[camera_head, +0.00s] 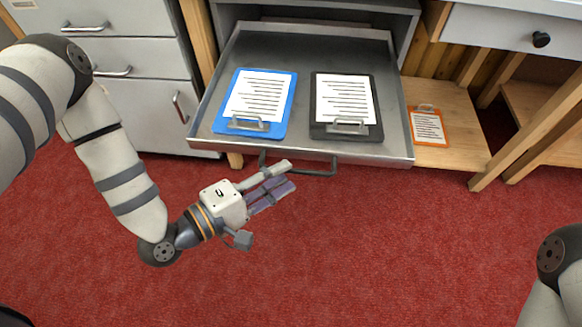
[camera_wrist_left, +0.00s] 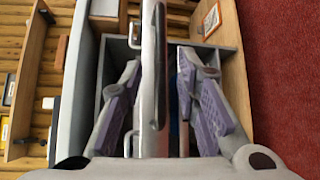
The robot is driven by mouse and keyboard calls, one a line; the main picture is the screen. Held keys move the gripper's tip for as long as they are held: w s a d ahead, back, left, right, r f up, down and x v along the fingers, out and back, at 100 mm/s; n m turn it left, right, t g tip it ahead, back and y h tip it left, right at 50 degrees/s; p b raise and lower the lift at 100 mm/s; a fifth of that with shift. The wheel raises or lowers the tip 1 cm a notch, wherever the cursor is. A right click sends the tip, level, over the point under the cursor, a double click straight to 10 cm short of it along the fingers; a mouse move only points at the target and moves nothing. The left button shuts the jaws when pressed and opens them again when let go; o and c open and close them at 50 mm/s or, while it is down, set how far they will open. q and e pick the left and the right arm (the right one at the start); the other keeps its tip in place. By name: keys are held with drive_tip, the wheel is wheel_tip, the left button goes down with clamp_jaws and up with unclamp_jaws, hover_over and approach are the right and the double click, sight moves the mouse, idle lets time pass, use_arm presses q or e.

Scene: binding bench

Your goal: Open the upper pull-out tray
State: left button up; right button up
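The upper pull-out tray (camera_head: 297,52) is a grey metal tray, slid well out of its cabinet. A dark bar handle (camera_head: 318,173) is on its front; in the left wrist view the tray's front edge and handle (camera_wrist_left: 160,70) run upright through the middle. My left gripper (camera_head: 287,174) is at the left part of the handle. Its purple-padded fingers stand apart in the left wrist view, on either side of the handle, with gaps visible. Firm contact cannot be told. My right gripper is out of view; only part of my right arm shows.
A blue clipboard (camera_head: 283,112) and a black clipboard (camera_head: 373,113) lie in the tray. An orange clipboard (camera_head: 428,142) lies on a wooden shelf (camera_head: 445,160) at right. Grey drawers (camera_head: 130,92) stand at left. The red floor (camera_head: 380,250) in front is clear.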

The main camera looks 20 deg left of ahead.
use_arm(q)
drive_tip(key=v, duration=0.8)
drive_tip(key=shift+s, duration=0.25)
drive_tip(key=s+d+f+m+g+y, duration=0.1)
drive_tip(key=s+f+m+g+y, duration=0.1)
drive_tip(key=s+f+m+g, duration=0.75)
drive_tip(key=s+d+f+g+y, duration=0.2)
drive_tip(key=s+f+g, duration=0.35)
drive_tip(key=s, duration=0.85)
drive_tip(key=s+a+r+m+g+y, duration=0.25)
drive_tip(key=s+a+m+g, duration=0.2)
drive_tip(key=s, duration=0.75)
drive_tip(key=w+a+r+t+y+p, duration=0.1)
drive_tip(key=w+r+p, duration=0.3)
drive_tip(key=r+p, duration=0.3)
drive_tip(key=w+r+t+p, duration=0.2)
drive_tip(key=w+r+p, duration=0.3)
drive_tip(key=r+p, duration=0.3)
drive_tip(key=shift+w+a+r+n+y, duration=0.3)
drive_tip(key=shift+a+r+y, duration=0.05)
drive_tip(key=shift+a+r, duration=0.1)
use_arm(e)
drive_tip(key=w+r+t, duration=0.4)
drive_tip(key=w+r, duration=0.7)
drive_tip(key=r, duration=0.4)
